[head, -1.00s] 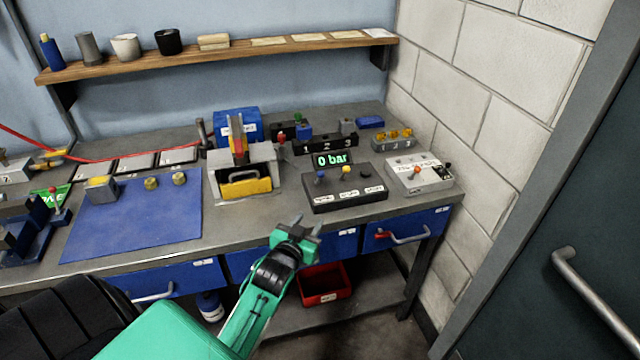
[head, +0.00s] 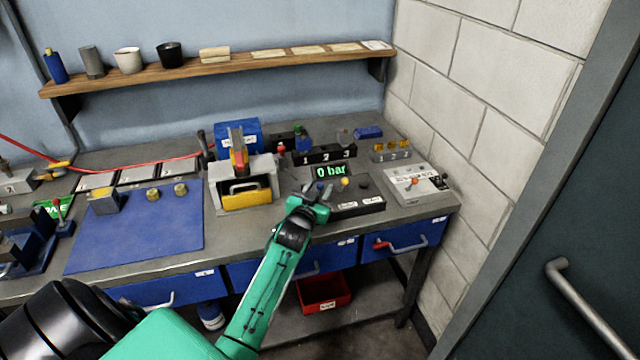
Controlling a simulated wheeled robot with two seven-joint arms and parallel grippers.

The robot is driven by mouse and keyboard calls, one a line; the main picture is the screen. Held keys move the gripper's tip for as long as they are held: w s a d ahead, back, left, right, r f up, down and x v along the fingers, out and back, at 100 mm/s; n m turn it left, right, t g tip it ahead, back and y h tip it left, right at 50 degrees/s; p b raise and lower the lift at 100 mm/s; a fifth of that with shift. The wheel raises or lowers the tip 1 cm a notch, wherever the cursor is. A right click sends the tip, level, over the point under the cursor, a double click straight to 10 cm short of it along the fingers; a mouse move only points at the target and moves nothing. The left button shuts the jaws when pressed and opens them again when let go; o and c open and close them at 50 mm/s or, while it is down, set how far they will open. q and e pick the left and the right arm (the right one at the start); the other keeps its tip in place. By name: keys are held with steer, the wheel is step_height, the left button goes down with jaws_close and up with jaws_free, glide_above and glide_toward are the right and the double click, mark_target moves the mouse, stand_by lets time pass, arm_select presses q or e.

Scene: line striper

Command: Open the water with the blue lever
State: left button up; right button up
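A dark control box (head: 362,207) stands on the bench with a green "0 bar" display (head: 331,171) at its back. It carries a blue-tipped lever (head: 320,186), a yellow-tipped lever (head: 345,182) and a dark knob (head: 364,184). My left gripper (head: 318,194) is at the left part of the box, right at the blue lever, and covers the left label and the lever's lower part. The fingers look apart, but I cannot tell whether they touch the lever. My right gripper is not in view.
A grey and yellow press-like fixture (head: 246,194) stands left of the box. A pale switch box (head: 414,190) with an orange knob stands to the right. A numbered block (head: 326,155) is behind. A blue mat (head: 140,235) lies left. Drawers with handles are below the bench edge.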

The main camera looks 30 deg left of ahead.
arm_select(q)
steer(key=shift+w+a, duration=0.15)
steer(key=shift+w, duration=0.5)
steer(key=shift+c, duration=0.5)
jaws_close()
